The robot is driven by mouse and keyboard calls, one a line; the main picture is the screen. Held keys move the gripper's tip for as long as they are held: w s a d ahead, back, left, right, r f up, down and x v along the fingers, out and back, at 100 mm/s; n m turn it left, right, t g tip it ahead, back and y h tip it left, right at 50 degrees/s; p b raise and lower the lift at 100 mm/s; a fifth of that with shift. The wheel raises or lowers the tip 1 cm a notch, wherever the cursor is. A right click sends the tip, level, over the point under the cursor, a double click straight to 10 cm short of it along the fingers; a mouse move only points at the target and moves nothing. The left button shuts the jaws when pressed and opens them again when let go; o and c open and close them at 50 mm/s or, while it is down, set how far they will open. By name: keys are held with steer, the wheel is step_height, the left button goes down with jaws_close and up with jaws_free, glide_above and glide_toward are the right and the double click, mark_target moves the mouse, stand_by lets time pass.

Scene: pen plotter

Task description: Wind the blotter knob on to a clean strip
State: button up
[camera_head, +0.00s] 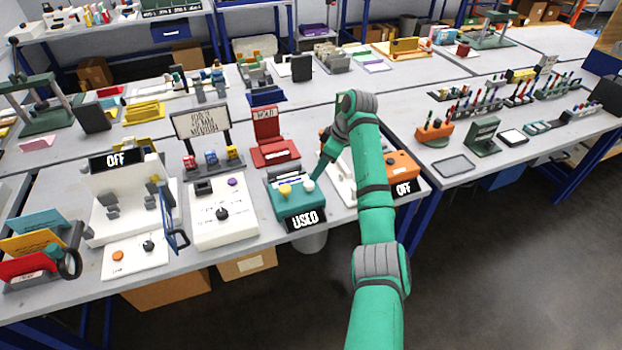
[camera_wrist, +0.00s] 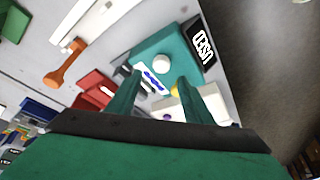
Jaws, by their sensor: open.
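The teal blotter box (camera_head: 298,208) stands at the table's front edge with a black sign (camera_head: 305,220) reading USED. On its top are a white round knob (camera_head: 308,186) at the right and a yellow knob (camera_head: 285,190) at the left. A pale strip with blue marks (camera_wrist: 153,80) shows on the box in the wrist view. My gripper (camera_wrist: 159,79) is open and empty, pointing at the box. The white knob (camera_wrist: 161,61) appears just beyond the fingertips; I cannot tell whether they touch it. The yellow knob (camera_wrist: 175,90) is partly hidden by the right finger.
A white box (camera_head: 223,214) with a dark knob stands left of the blotter. A red stand (camera_head: 270,140) is behind it. An orange box (camera_head: 402,166) with an OFF sign (camera_head: 404,188) is to the right, beyond my arm. Open floor lies in front.

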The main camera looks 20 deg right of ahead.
mark_target(309, 183)
steer(key=x, duration=0.7)
steer(key=shift+s+a, duration=0.1)
steer(key=shift+s, duration=0.1)
steer(key=shift+w+a+f, duration=0.15)
steer(key=shift+w+f, duration=0.05)
steer(key=shift+f, duration=0.4)
steer(key=shift+c, duration=0.3)
steer(key=c, duration=1)
